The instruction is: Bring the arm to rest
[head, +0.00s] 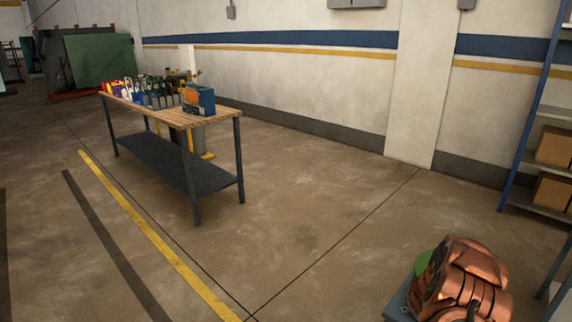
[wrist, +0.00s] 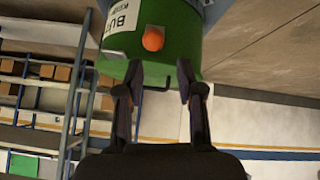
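My gripper (wrist: 160,78) shows in the wrist view with its two dark fingers spread apart and nothing between the tips. Beyond the fingertips is a green round-sided body (wrist: 170,55) with a white label and an orange knob-like ball (wrist: 152,39). I cannot tell whether the fingers touch the green body. In the head view a small green patch (head: 424,262) shows at the lower right, mostly hidden. The gripper's fingers are not visible in the head view.
A workbench (head: 215,116) with bottles and boxes stands left of centre in the head view. A blue-framed shelf (head: 532,160) with cardboard boxes stands at the right edge. The floor (head: 310,210) between them is clear, with a wall behind.

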